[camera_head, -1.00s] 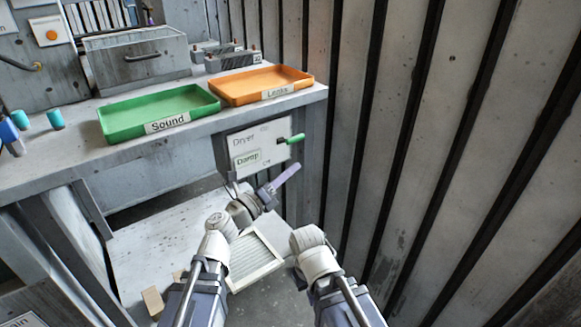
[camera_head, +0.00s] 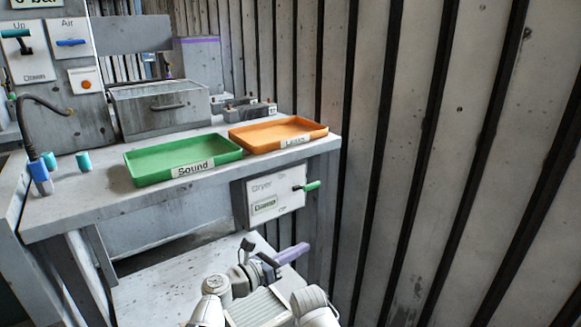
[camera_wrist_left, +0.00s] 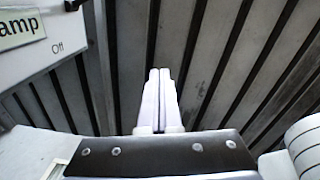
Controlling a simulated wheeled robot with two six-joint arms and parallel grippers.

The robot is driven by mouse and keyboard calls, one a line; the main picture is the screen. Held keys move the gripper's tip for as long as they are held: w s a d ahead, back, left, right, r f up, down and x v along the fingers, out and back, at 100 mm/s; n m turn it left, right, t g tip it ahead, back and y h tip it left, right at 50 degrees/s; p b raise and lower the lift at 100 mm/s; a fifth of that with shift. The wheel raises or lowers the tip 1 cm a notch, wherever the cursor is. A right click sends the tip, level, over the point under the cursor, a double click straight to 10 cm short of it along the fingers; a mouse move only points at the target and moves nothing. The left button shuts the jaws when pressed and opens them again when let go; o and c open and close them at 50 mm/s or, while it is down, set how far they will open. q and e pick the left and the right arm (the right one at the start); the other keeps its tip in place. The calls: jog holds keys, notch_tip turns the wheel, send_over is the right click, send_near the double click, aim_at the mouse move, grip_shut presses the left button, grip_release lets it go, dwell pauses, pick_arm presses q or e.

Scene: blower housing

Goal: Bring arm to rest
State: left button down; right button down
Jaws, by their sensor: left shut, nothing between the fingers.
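My left gripper (camera_head: 292,253) has purple-grey fingers held together, with nothing between them. It points right, below and in front of the dryer panel (camera_head: 275,199) on the bench front, apart from it. In the left wrist view the two pale fingers (camera_wrist_left: 158,98) lie side by side in front of the ribbed metal wall (camera_wrist_left: 215,50). A corner of the dryer panel (camera_wrist_left: 30,55) shows at upper left there.
The bench (camera_head: 70,210) carries a green Sound tray (camera_head: 137,183), an orange Leaks tray (camera_head: 320,133) and a grey box (camera_head: 160,110). The panel's green handle (camera_head: 312,186) sticks out to the right. The ribbed wall (camera_head: 430,150) stands close on the right.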

pick_arm(q)
jog(key=s+a+f+m+g+y, duration=0.2)
jog(key=f+m+g+y, duration=0.1)
jog(key=f+m, duration=0.45)
jog(key=s+a+f+m+g+y, duration=0.25)
jog(key=f+m, duration=0.35)
jog(key=m, duration=0.3)
jog(key=s+a+f+m+g+y, duration=0.2)
jog(key=s+a+f+m+y, duration=0.15)
jog(key=a+m, duration=0.3)
jog(key=s+a+f+m+g+y, duration=0.3)
jog(key=a+f+m+y, duration=0.15)
jog(key=a+m, duration=0.2)
jog(key=s+d+r+m+y+p, duration=0.25)
jog(key=s+d+r+p, duration=0.3)
jog(key=d, duration=0.45)
notch_tip(320, 180, up, 36)
jog(key=p, duration=3.5)
jog(key=shift+a+g+h+p, duration=0.2)
jog(key=shift+g+h+p, duration=0.15)
jog(key=shift+h, duration=0.05)
jog(key=shift+s+f, duration=0.1)
jog(key=shift+s, duration=0.05)
